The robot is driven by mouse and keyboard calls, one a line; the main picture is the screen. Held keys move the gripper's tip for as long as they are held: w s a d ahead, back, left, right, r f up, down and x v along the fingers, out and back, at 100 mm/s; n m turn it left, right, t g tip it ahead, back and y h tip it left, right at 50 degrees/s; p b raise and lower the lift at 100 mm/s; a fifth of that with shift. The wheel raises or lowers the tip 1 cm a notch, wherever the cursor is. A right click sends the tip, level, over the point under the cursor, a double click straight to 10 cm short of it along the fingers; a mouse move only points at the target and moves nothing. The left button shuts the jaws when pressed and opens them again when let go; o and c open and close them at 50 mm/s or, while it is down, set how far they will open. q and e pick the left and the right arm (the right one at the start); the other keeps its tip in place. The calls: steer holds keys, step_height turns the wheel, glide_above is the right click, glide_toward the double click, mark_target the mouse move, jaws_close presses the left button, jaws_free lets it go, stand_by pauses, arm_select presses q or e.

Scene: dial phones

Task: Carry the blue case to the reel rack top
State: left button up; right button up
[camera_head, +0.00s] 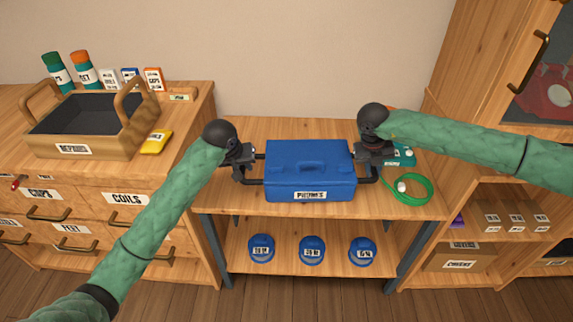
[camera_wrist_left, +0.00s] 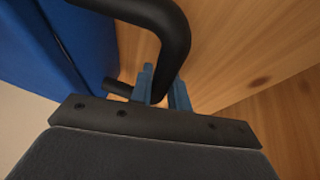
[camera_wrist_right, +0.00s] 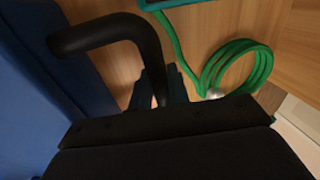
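The blue case (camera_head: 310,165), with a white label on its front and a black bar handle on each side, is upright over the wooden top of the reel rack (camera_head: 240,195). I cannot tell if it touches that top. My left gripper (camera_head: 250,165) is at its left handle; in the left wrist view the fingers (camera_wrist_left: 163,88) close around the black handle (camera_wrist_left: 172,40). My right gripper (camera_head: 368,165) is at its right handle; in the right wrist view the fingers (camera_wrist_right: 162,85) sit around that handle (camera_wrist_right: 110,33), partly hidden by it.
A green hose coil (camera_head: 408,188) and a teal box (camera_head: 402,156) lie right of the case on the rack top. Several blue reels, one here (camera_head: 312,250), sit on the lower shelf. A wooden basket (camera_head: 90,125) and yellow packet (camera_head: 156,141) stand on the left cabinet.

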arm_select(q)
steer(key=o, duration=0.4)
arm_select(e)
steer(key=o, duration=0.4)
steer(key=shift+r, duration=0.1)
arm_select(q)
steer(key=v, duration=1.2)
arm_select(e)
steer(key=v, duration=1.1)
steer(key=shift+r, duration=0.4)
arm_select(q)
steer(key=shift+a, duration=0.1)
